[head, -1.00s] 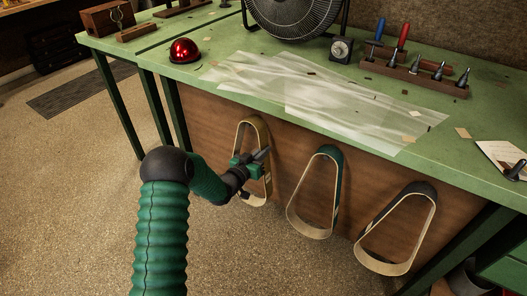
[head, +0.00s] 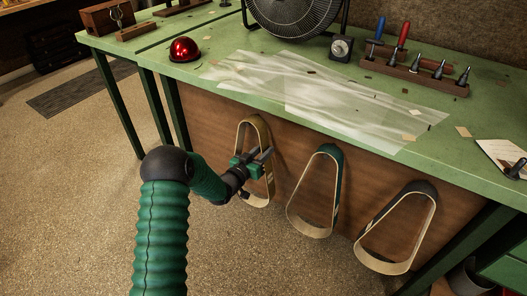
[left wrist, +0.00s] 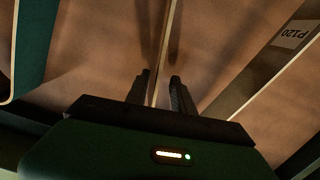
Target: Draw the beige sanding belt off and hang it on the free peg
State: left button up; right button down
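The beige sanding belt (head: 240,143) hangs as a long loop at the left of the brown panel under the bench. A strand with a P120 label (left wrist: 292,33) shows at the right there. The peg bearing the beige belt is hidden, and I cannot make out a free peg. My right gripper is not in view.
A green belt (head: 335,180) hangs close to the right of the beige one; its edge shows in the left wrist view (left wrist: 35,45). A dark grey belt (head: 424,188) hangs farther right. The green bench top (head: 222,97) overhangs the panel. The floor in front is open.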

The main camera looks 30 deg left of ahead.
pick_arm(q)
jog(key=s+p, duration=0.3)
jog(key=s, duration=0.5)
jog(key=shift+a+r, duration=0.35)
jog(key=shift+r, duration=0.05)
jog(key=shift+w+d, duration=0.1)
dwell(1.1)
jog(key=s+d+r+g+p, duration=0.1)
jog(key=s+d+g, duration=0.45)
jog(key=s, duration=0.35)
jog(key=s+d+r+m+g+y, duration=0.1)
jog(key=s+d+g, duration=0.4)
jog(key=s, duration=0.4)
jog(key=s+d+r+g+p, duration=0.1)
jog(key=s+d+g, duration=0.4)
jog(key=s, duration=0.4)
notch_tip(320, 180, up, 27)
jog(key=t+p, duration=0.1)
jog(key=p, duration=2.6)
jog(key=shift+w+d+f, duration=0.15)
jog(key=shift+w+d, duration=0.2)
jog(key=shift+d, duration=0.05)
